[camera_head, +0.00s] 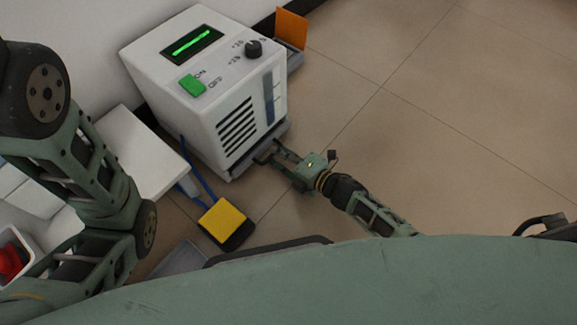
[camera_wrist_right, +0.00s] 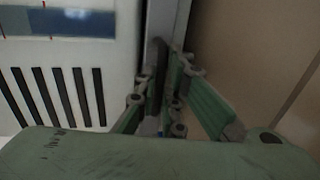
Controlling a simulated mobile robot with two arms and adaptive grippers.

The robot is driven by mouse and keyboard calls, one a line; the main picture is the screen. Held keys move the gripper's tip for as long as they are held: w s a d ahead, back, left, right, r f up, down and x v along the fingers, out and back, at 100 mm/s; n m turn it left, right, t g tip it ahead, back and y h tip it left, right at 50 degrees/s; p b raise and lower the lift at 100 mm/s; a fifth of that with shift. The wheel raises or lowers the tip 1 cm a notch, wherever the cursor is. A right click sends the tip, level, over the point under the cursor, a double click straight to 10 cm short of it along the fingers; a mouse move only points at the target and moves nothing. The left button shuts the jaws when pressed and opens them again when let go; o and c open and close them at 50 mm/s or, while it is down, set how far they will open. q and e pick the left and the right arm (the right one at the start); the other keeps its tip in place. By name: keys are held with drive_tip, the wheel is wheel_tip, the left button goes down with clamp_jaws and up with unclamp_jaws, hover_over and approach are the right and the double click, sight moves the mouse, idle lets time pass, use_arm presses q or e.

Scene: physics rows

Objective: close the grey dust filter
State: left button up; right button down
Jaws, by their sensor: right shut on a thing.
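The grey dust filter (camera_head: 240,170) is a low grey piece that sticks out along the bottom edge of the white machine's (camera_head: 205,90) vented front. My right gripper (camera_head: 268,153) is at this filter and is shut on its edge or handle; the fingers hide the exact contact. In the right wrist view the filter (camera_wrist_right: 168,18) is a grey strip running up from between my right gripper's fingers (camera_wrist_right: 160,85), beside the machine's slotted front. My left arm comes in at the left of the head view, but its gripper is out of view.
A yellow pedal (camera_head: 226,222) with a blue cord lies on the floor near the machine. A white box (camera_head: 130,150) is at the left. The tiled floor (camera_head: 450,130) to the right is clear.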

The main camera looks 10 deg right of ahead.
drive_tip(key=shift+w+a, duration=0.35)
drive_tip(key=shift+w, duration=0.35)
drive_tip(key=shift+r, duration=0.1)
drive_tip(key=c, duration=1.9)
unclamp_jaws()
drive_tip(key=shift+a, duration=0.2)
drive_tip(key=shift+o, duration=0.2)
drive_tip(key=shift+d, duration=0.1)
drive_tip(key=v, duration=1.2)
